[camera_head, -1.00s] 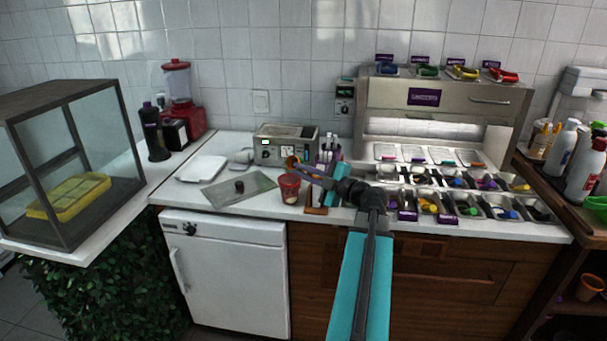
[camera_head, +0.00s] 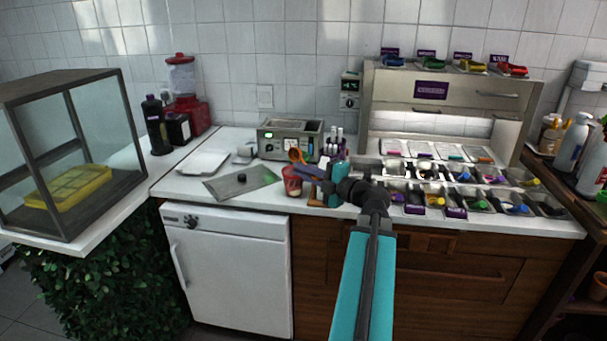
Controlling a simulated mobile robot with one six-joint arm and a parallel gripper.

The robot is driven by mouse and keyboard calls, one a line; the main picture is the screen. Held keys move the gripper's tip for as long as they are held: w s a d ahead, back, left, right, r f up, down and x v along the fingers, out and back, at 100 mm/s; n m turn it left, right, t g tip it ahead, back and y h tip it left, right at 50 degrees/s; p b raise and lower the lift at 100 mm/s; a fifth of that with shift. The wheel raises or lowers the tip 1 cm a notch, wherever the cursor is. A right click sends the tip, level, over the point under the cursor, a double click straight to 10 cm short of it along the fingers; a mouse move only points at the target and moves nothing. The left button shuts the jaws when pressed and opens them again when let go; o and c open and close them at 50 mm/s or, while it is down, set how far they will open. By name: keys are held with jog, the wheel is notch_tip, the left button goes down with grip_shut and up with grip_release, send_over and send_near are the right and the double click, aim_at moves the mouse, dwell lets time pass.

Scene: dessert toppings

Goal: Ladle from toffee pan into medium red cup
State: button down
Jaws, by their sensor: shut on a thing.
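My gripper (camera_head: 318,171) is at the end of my teal arm and is shut on an orange-brown ladle (camera_head: 296,156). The ladle's bowl appears just above the red cup (camera_head: 291,181), near its rim. I cannot tell whether it touches the cup or holds toffee. The cup stands upright on the white counter, left of my gripper. The metal warmer with a dial (camera_head: 281,147), seemingly the toffee pan's unit, stands behind the cup. Its contents are hidden from this angle. A flat metal lid with a dark knob (camera_head: 258,179) lies left of the cup.
Bottles (camera_head: 336,142) stand close behind my gripper. Topping bins (camera_head: 480,203) fill the right counter. A glass case (camera_head: 110,135) stands at the far left.

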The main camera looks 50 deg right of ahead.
jog(key=shift+a+f+n+b, duration=0.25)
jog(key=shift+f+n+b, duration=0.35)
jog(key=shift+n+b, duration=0.35)
jog(key=shift+a+f+n+b, duration=0.2)
jog(key=shift+f+n+b, duration=0.45)
jog(key=shift+b, duration=0.5)
jog(key=shift+r, duration=0.1)
jog(key=shift+d+r+m+p, duration=0.1)
jog(key=shift+r+m+p, duration=0.3)
jog(key=shift+p, duration=0.7)
jog(key=shift+d+r+p, duration=0.1)
jog(key=shift+r+p, duration=0.2)
jog(key=shift+p, duration=0.55)
jog(key=shift+d+r+m+p, duration=0.1)
jog(key=shift+r+m+p, duration=0.15)
jog(key=shift+m+p, duration=0.45)
jog(key=r+m+p, duration=0.1)
jog(key=p, duration=0.2)
jog(key=shift+d, duration=0.15)
jog(key=shift+p, duration=0.5)
jog(key=shift+d+r+m+p, duration=0.15)
jog(key=shift+r+m+p, duration=0.1)
jog(key=shift+m+p, duration=0.25)
